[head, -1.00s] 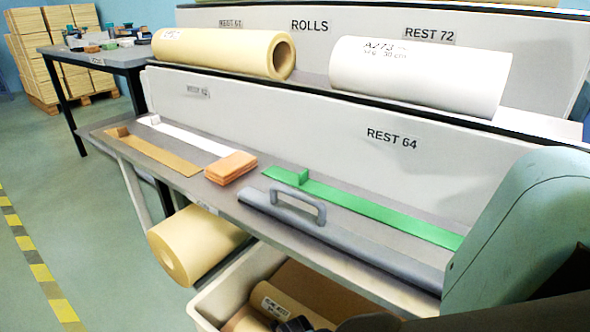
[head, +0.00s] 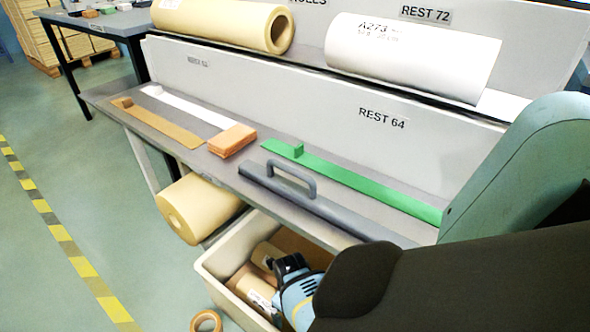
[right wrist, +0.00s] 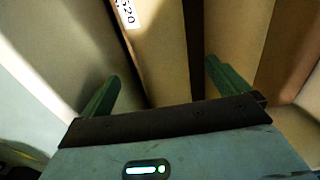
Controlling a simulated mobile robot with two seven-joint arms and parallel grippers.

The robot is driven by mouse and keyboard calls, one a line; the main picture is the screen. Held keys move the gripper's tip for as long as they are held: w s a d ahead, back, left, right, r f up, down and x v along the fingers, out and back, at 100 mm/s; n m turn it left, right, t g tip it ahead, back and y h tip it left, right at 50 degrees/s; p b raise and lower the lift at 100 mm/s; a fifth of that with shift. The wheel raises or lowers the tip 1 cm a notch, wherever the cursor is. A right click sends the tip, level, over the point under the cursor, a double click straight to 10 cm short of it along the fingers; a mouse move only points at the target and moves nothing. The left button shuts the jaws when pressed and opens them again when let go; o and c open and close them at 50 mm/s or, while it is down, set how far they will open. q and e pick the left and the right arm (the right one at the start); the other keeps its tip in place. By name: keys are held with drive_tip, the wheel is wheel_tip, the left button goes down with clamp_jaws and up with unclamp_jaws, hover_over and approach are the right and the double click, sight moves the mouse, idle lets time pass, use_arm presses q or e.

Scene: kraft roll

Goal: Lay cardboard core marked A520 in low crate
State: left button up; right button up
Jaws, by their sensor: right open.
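A tan core (right wrist: 150,45) with a white label ending in "520" shows at the top of the right wrist view. My right gripper (right wrist: 163,72) is open, with its two green fingers apart and pointing toward the cores; nothing is gripped. In the head view the right gripper (head: 284,264) is at a pale crate (head: 222,286) under the bench. Cardboard cores (head: 255,287) lie in this crate, one with a white label too small to read; my gripper and arm hide part of them. My left gripper is not in view.
The bench (head: 215,172) above the crate carries a grey handled bar (head: 300,205), a green strip (head: 350,182) and an orange block (head: 232,140). A yellowish roll (head: 198,208) sticks out below it. A brown ring (head: 206,321) lies on the floor.

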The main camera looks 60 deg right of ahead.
drive_tip(key=shift+r+p, duration=0.4)
drive_tip(key=shift+r, duration=0.9)
